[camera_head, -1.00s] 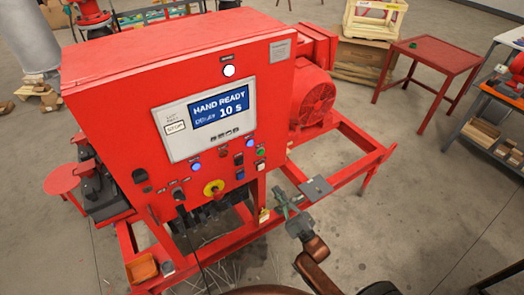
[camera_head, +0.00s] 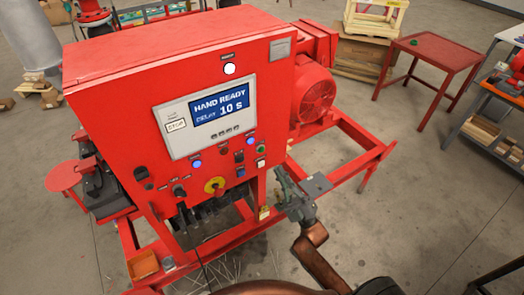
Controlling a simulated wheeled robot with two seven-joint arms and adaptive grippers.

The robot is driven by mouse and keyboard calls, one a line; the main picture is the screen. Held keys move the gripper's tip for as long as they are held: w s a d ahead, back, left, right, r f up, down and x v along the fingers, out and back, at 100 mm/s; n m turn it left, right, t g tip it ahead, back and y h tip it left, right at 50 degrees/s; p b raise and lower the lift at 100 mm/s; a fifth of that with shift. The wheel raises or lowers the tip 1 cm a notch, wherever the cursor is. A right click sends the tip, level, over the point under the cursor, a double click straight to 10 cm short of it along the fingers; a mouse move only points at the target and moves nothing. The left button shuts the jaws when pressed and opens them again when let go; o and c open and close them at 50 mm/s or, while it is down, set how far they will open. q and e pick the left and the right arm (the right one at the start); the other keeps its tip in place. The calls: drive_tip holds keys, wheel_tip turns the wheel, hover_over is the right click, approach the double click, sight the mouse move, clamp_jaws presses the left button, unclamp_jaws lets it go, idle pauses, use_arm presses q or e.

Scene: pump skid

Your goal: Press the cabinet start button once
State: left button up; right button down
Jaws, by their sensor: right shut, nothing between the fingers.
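The red control cabinet (camera_head: 110,110) stands in the middle of the view. Its display (camera_head: 220,106) reads "HAND READY" and "DELAY 10 S". Below the display are several buttons and switches, among them a green button (camera_head: 261,149), a blue lit one (camera_head: 197,164) and a yellow-ringed red knob (camera_head: 214,186). I cannot read which label marks the start button. My right gripper (camera_head: 281,178) is shut and empty, just right of the cabinet's lower right front edge, below the green button and apart from it. My left gripper is not in view.
A red motor (camera_head: 313,97) and the red skid frame (camera_head: 358,172) lie to the right of the cabinet. A yellow padlock-like tag (camera_head: 264,212) hangs near my right gripper. An orange tray (camera_head: 143,265) sits at lower left. A red table (camera_head: 440,58) stands farther back.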

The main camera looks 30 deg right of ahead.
drive_tip(key=w+b, duration=0.1)
drive_tip(key=w, duration=0.6)
drive_tip(key=shift+w+a+b, duration=0.3)
drive_tip(key=shift+b, duration=0.05)
idle(1.1)
drive_tip(key=shift+w, duration=0.45)
drive_tip(key=shift+w+a, duration=0.1)
drive_tip(key=shift+w, duration=0.3)
idle(0.6)
drive_tip(key=shift+s, duration=0.85)
drive_tip(key=shift+s, duration=0.1)
drive_tip(key=s, duration=0.1)
drive_tip(key=s+p, duration=0.1)
drive_tip(key=s, duration=0.3)
drive_tip(key=shift+d, duration=0.3)
